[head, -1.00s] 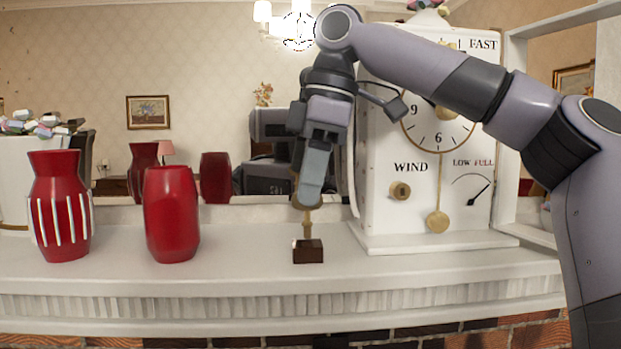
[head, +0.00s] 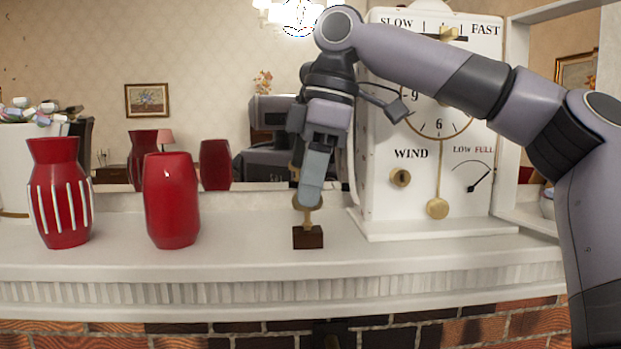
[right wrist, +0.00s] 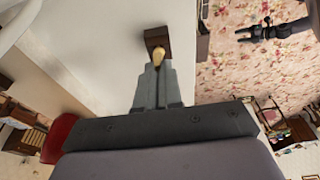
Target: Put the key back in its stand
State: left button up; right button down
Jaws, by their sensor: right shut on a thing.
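A brass key (head: 307,217) stands upright at the small dark wooden stand (head: 308,238) on the white mantel. Its lower end meets the top of the stand; how deep it sits in it I cannot tell. My right gripper (head: 308,200) points down and is shut on the key's upper part. In the right wrist view the key (right wrist: 158,56) shows between the fingertips of the gripper (right wrist: 158,68), with the stand (right wrist: 157,37) just beyond. My left gripper is not in view.
The white clock (head: 400,215) stands right of the stand, close to my right arm. A plain red vase (head: 172,200) and a striped red vase (head: 60,195) stand to the left. The mantel (head: 240,255) between vase and stand is clear. A mirror is behind.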

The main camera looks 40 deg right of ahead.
jog(key=shift+f, duration=0.2)
jog(key=c, duration=0.7)
grip_release()
jog(key=shift+c, duration=0.2)
jog(key=shift+w+a+v, duration=0.15)
jog(key=shift+a+v, duration=0.05)
jog(key=shift+v, duration=0.95)
jog(key=shift+w+a+v, duration=0.15)
jog(key=shift+v, duration=1)
jog(key=shift+w+a+v, duration=0.15)
jog(key=shift+a+v, duration=0.05)
jog(key=shift+v, duration=0.9)
jog(key=shift+r, duration=0.1)
